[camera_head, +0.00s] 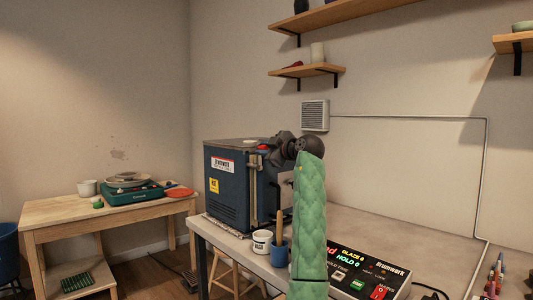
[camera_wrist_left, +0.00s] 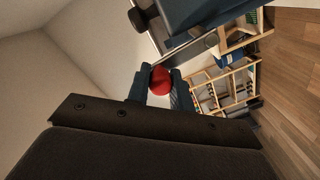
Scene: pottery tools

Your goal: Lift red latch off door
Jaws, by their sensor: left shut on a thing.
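The blue kiln (camera_head: 229,190) stands on the table, with a white label and a yellow label on one side. The red latch (camera_head: 263,147) shows as a small red spot by the kiln's upper front edge. My left gripper (camera_head: 268,150) is at that edge, with its arm in front of part of the kiln. In the left wrist view, the red rounded latch end (camera_wrist_left: 160,79) sits between the fingers of my left gripper (camera_wrist_left: 163,90), which is shut on it. I cannot tell whether the latch is still seated on the door. My right gripper is not in view.
A control box (camera_head: 362,272) with lit text stands at the table's front. A white jar (camera_head: 262,241) and a blue cup (camera_head: 279,253) holding a wooden tool stand below the kiln front. A wooden side table (camera_head: 120,213) is at the left. Shelves (camera_head: 325,70) hang above.

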